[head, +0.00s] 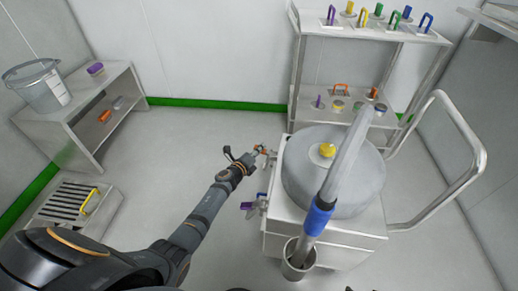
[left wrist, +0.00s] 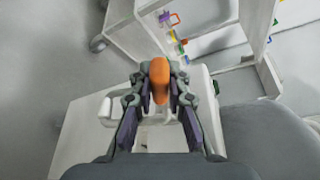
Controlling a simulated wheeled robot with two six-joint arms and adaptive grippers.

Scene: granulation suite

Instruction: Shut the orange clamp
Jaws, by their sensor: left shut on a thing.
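The orange clamp (left wrist: 159,80) shows in the left wrist view as a rounded orange handle between my left gripper's (left wrist: 159,92) two fingers, which are shut on it. In the head view my left gripper (head: 257,153) is at the left side of the white cart (head: 325,244), near its upper corner. There only a small orange-red bit of the clamp shows; the fingers hide the rest. I cannot tell whether the clamp itself is open or shut. My right gripper is not in view.
A purple clamp handle (head: 247,205) and a blue one sit lower on the cart's left side. A grey drum (head: 360,180) with a yellow knob tops the cart. A blue-collared hose (head: 318,216) stands in front. Floor left of the cart is clear.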

